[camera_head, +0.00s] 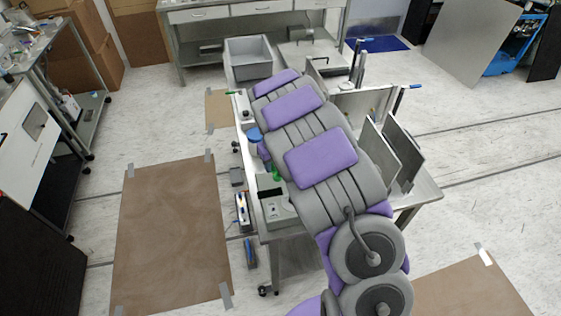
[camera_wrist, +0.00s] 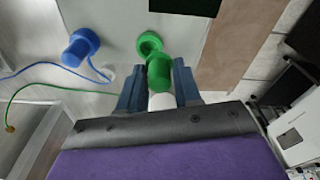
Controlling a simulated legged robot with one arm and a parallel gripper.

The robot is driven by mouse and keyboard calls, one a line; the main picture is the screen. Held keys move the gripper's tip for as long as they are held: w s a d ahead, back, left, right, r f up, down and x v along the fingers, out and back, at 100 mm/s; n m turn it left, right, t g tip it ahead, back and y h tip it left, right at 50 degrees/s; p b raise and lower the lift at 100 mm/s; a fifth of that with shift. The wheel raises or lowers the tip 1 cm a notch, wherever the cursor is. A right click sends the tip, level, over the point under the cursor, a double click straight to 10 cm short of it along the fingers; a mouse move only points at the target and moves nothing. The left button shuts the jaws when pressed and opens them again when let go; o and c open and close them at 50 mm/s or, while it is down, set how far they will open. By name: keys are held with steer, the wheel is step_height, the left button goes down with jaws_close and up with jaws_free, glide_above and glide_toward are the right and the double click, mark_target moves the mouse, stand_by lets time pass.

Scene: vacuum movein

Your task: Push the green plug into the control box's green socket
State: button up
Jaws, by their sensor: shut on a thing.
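In the wrist view, my gripper (camera_wrist: 158,84) is shut on the green plug (camera_wrist: 159,72), with one blue-grey finger on each side. The plug's front end points at the green socket (camera_wrist: 148,41), a round ring on the pale face of the control box (camera_wrist: 117,22). The plug overlaps the socket's near edge in the picture; I cannot tell whether they touch. In the head view, my arm covers much of the table, and the control box (camera_head: 280,212) shows beside it with a dark screen. A bit of green (camera_head: 276,173) shows at the arm's edge.
A blue plug or connector (camera_wrist: 80,48) with a blue cable stands left of the socket. A thin green cable (camera_wrist: 45,86) runs leftward. The table (camera_head: 428,192) also holds upright grey panels (camera_head: 402,150) right of my arm. Brown floor mat (camera_head: 172,235) lies left.

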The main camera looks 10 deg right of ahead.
steer(key=shift+a, duration=0.5)
steer(key=d, duration=0.5)
steer(key=shift+d, duration=0.25)
steer(key=a, duration=0.3)
steer(key=shift+a, duration=0.3)
steer(key=shift+d+f, duration=0.1)
steer(key=shift+d, duration=1.55)
steer(key=shift+a, duration=1.7)
steer(key=shift+d+f, duration=0.15)
steer(key=shift+d, duration=0.9)
steer(key=shift+d+f, duration=0.2)
steer(key=shift+d, duration=0.3)
steer(key=shift+a+f, duration=0.2)
steer(key=shift+a, duration=0.35)
steer(key=shift+a+f, duration=0.15)
steer(key=shift+a, duration=0.35)
steer(key=shift+d, duration=1)
steer(key=shift+a+f, duration=0.2)
steer(key=shift+a, duration=1.2)
steer(key=shift+d+f, duration=0.15)
steer(key=shift+d, duration=0.2)
steer(key=shift+s, duration=0.1)
